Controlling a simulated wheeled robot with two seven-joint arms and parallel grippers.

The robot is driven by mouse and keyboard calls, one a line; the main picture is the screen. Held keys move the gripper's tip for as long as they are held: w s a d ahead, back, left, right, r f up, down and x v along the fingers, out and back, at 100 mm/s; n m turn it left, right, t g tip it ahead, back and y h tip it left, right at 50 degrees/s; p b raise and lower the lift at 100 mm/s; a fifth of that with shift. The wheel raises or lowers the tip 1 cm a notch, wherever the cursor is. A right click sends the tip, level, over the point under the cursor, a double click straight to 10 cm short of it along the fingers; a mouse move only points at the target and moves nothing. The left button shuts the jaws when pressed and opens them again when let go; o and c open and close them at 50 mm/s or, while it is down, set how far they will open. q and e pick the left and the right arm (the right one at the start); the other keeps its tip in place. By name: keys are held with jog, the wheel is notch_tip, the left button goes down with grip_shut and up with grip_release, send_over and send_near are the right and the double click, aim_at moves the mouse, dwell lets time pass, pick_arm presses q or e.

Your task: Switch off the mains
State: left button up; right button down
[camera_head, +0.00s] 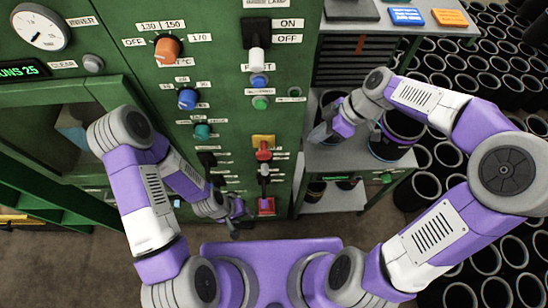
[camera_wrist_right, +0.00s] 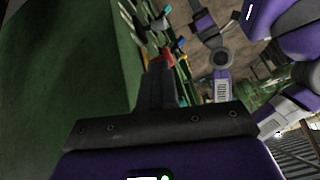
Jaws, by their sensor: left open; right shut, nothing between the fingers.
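A green control panel (camera_head: 221,70) fills the middle of the head view. On it a red switch (camera_head: 263,153) sits on a yellow plate; its label is too small to read, so I cannot tell whether it is the mains. A switch with a white handle (camera_head: 257,60) stands higher up, beside ON and OFF labels, handle down by OFF. My right gripper (camera_head: 322,133) is shut and empty, right of the panel's edge; its fingers (camera_wrist_right: 160,85) show in the right wrist view. My left gripper (camera_head: 238,212) is open, low in front of the panel, apart from the red switch.
An orange knob (camera_head: 167,47), a blue knob (camera_head: 187,99) and a teal knob (camera_head: 202,131) are on the panel. A red item (camera_head: 266,205) sits low on it. A grey shelf unit (camera_head: 345,155) stands right of the panel. Many black sleeves (camera_head: 470,80) cover the floor at right.

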dwell(0.3)
send_near(265, 166)
notch_tip(265, 166, down, 5)
jog(key=s+a, duration=0.1)
jog(key=a, duration=0.1)
jog(key=shift+s+a+b, duration=0.25)
jog(key=shift+a+b, duration=0.15)
jog(key=shift+f, duration=0.2)
